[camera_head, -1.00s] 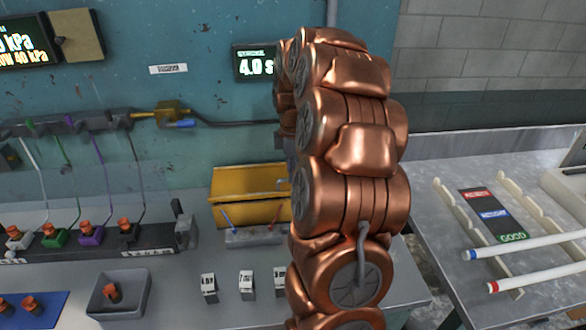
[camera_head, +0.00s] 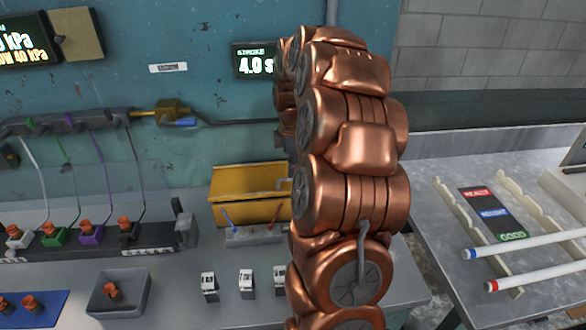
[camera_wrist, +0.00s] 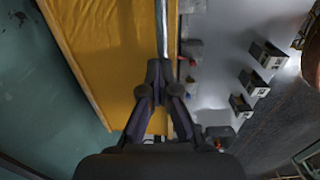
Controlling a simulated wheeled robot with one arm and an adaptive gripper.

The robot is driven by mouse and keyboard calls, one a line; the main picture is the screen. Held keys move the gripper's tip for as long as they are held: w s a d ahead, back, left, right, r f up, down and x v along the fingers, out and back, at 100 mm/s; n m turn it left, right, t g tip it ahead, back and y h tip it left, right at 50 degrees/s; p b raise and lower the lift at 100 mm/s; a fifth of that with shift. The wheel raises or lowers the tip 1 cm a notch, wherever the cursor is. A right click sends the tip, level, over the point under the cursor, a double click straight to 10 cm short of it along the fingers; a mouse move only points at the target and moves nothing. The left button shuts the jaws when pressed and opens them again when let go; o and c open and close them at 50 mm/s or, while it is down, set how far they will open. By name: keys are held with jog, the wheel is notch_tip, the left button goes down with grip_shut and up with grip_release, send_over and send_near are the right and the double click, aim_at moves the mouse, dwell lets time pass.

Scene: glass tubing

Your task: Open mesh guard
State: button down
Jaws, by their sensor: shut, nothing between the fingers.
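A yellow panel, which appears to be the guard, stands at the back of the bench (camera_head: 238,190), left of my arm. No mesh is visible on it. In the wrist view the yellow panel (camera_wrist: 110,50) fills the upper left, with a thin grey rod along its right edge. My gripper (camera_wrist: 158,72) is shut and empty, its fingertips over the right edge of the panel near the rod. I cannot tell whether they touch. In the head view my arm hides the gripper and the guard's right end.
Small labelled blocks (camera_head: 246,283) stand on the bench before the guard. A grey tray (camera_head: 118,293) and a row of orange-capped plugs (camera_head: 90,235) are at left. Glass tubes (camera_head: 530,245) lie on racks on the right table. The wall stands close behind the guard.

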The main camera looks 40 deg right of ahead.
jog(key=c, duration=1.9)
grip_release()
jog(key=o, duration=0.7)
notch_tip(320, 180, up, 12)
jog(key=shift+s, duration=0.1)
jog(key=shift+c, duration=0.3)
